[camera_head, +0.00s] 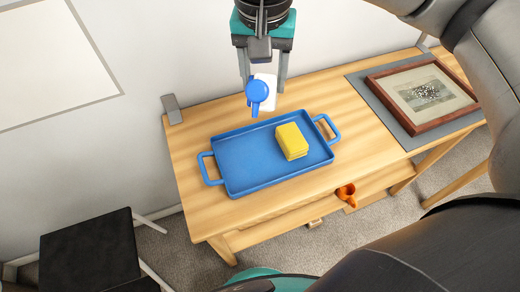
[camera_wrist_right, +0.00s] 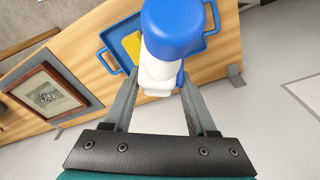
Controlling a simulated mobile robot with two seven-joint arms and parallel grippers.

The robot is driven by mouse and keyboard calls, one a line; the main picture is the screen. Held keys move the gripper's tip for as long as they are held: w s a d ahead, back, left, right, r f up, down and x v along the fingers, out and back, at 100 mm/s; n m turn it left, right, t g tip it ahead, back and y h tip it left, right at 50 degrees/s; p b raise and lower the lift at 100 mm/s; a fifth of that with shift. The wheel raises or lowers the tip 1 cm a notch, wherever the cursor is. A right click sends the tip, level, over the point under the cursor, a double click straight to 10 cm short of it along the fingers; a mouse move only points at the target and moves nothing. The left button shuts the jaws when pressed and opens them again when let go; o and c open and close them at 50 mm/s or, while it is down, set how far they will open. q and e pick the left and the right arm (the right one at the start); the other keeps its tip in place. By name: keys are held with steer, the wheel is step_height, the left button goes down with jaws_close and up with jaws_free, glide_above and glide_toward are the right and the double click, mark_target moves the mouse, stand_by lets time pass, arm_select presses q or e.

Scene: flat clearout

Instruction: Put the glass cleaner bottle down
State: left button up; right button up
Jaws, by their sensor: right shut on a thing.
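The glass cleaner bottle (camera_head: 258,91) is white with a blue top. My right gripper (camera_head: 263,87) is shut on it at the top middle of the head view. The bottle is held up, in line with the wall side of the table, just beyond the tray's far rim in the picture. Its exact height is hard to tell. In the right wrist view the bottle (camera_wrist_right: 172,35) sits between the two fingers (camera_wrist_right: 160,85), its blue top facing the camera and hiding part of the tray. My left gripper is not in view.
A framed picture (camera_head: 424,94) lies on a grey mat at the right. Bare wood shows around the tray. An orange object (camera_head: 346,193) is below the front edge.

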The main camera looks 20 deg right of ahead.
steer(key=a+m, duration=0.1)
steer(key=m+g, duration=0.1)
steer(key=shift+w+a+f+m, duration=0.1)
steer(key=shift+a+m, duration=0.2)
steer(key=shift+a, duration=0.05)
steer(key=shift+a+m+g+y, duration=0.2)
steer(key=shift+m+y, duration=0.1)
steer(key=shift+m, duration=0.3)
steer(key=shift+a+m+g+y, duration=0.1)
steer(key=shift+m+g+y, duration=0.15)
steer(key=shift+m, duration=0.35)
steer(key=shift+w+f+m+y+p, duration=0.1)
steer(key=shift+m+y+p, duration=0.35)
steer(key=shift+m, duration=0.75)
steer(key=shift+m+y, duration=0.6)
steer(key=shift+m, duration=0.6)
steer(key=shift+w+f+m+t+y, duration=0.1)
steer(key=shift+m+t+y, duration=0.15)
steer(key=shift+m+y, duration=0.6)
arm_select(q)
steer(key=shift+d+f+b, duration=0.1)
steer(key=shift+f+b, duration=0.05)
steer(key=shift+b, duration=0.6)
arm_select(e)
step_height(320, 180, down, 20)
steer(key=w+m+t+y, duration=0.1)
steer(key=m+t, duration=0.4)
steer(key=m, duration=0.4)
steer(key=shift+d, duration=0.2)
